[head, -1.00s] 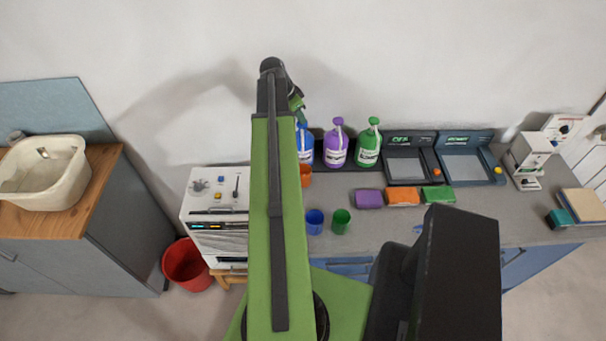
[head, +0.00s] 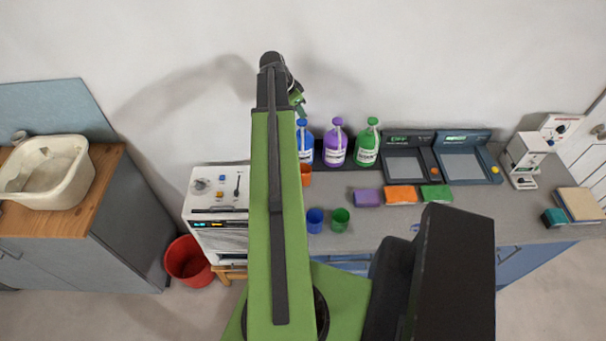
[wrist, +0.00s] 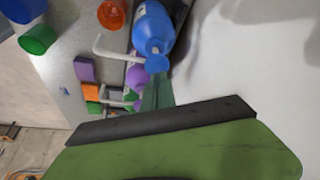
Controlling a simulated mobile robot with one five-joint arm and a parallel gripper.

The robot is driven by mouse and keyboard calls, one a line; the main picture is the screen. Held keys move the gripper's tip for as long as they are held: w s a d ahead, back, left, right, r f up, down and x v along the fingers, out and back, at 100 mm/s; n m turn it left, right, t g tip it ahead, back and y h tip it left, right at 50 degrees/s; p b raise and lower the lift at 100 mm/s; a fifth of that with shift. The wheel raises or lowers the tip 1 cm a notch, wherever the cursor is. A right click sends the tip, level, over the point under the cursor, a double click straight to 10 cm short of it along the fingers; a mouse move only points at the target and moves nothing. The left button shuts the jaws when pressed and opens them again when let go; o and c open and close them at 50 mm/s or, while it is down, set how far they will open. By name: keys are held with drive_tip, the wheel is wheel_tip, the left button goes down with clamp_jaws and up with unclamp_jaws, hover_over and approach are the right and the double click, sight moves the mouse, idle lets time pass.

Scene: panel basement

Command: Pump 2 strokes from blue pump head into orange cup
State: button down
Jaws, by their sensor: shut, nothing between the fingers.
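The bottle with the blue pump head (head: 302,122) stands against the wall at the left end of a row of three. In the wrist view its blue head (wrist: 157,63) and blue body (wrist: 153,24) show, with a pale spout reaching left. The orange cup (head: 307,180) stands in front of that bottle, partly hidden by my arm; it also shows in the wrist view (wrist: 112,14). My gripper (head: 299,104) is shut and empty, just above the blue head. In the wrist view its green tip (wrist: 158,92) appears close to the head; I cannot tell if they touch.
Purple (head: 335,150) and green (head: 367,148) pump bottles stand to the right. Blue (head: 314,221) and green (head: 340,220) cups stand nearer the counter's front. Sponges (head: 401,195) and two scale-like devices (head: 405,165) lie further right. A white machine (head: 216,205) is at left.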

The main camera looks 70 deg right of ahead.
wheel_tip(320, 180, up, 6)
drive_tip(key=p, duration=0.5)
drive_tip(key=shift+p, duration=0.3)
